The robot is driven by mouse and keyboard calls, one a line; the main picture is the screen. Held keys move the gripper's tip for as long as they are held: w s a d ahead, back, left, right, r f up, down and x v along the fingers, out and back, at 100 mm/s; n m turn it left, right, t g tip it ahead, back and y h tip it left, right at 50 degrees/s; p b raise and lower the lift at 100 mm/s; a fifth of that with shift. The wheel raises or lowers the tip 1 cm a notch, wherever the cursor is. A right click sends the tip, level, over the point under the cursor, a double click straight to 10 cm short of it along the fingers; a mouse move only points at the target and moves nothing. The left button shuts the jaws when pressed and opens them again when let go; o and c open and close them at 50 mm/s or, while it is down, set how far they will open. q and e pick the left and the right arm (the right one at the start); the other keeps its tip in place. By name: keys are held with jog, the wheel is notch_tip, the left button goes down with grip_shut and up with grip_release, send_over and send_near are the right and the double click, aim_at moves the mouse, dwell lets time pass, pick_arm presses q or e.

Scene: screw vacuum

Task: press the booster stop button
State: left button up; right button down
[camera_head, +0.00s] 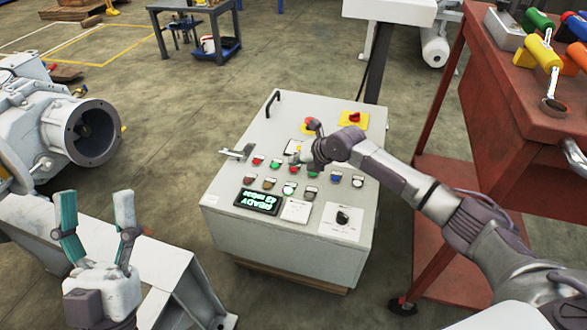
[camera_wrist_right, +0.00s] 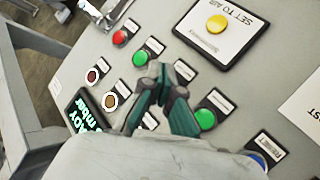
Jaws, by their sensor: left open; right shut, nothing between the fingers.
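The grey control panel (camera_head: 235,185) stands in the middle of the head view, with rows of small coloured buttons. Their labels are too small to read, so I cannot tell which button is booster stop. In the right wrist view I see a red button (camera_wrist_right: 119,37), a green button (camera_wrist_right: 140,58), a dark red button (camera_wrist_right: 92,76) and another green button (camera_wrist_right: 205,118). My right gripper (camera_wrist_right: 160,75) is shut and empty over the button rows, its tips between the two green buttons; contact cannot be told. My left gripper (camera_head: 95,212) is open and empty, left of the panel.
The panel has a lit display (camera_head: 258,201), a black knob (camera_head: 343,217) and a red knob on a yellow plate (camera_head: 354,118). A yellow button (camera_wrist_right: 217,24) shows in the wrist view. A red tool cart (camera_head: 515,110) stands right, a large pump (camera_head: 95,133) left.

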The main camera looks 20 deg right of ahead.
aim_at(295, 170)
jog(key=shift+r+p, duration=0.55)
jog(key=shift+r, duration=0.25)
jog(key=shift+r+p, duration=0.5)
jog(key=shift+r, duration=0.25)
jog(key=shift+r+p, duration=0.35)
jog(key=shift+r, duration=0.1)
jog(key=shift+r+p, duration=0.3)
jog(key=shift+r, duration=0.2)
pick_arm(q)
jog(key=w+f+g+y, duration=0.3)
jog(key=w+f+g, duration=0.2)
jog(key=f+g, duration=0.4)
notch_tip(295, 170, down, 3)
jog(key=shift+w+a+f+y, duration=0.15)
jog(key=shift+w+y, duration=0.2)
jog(key=shift+y, duration=0.05)
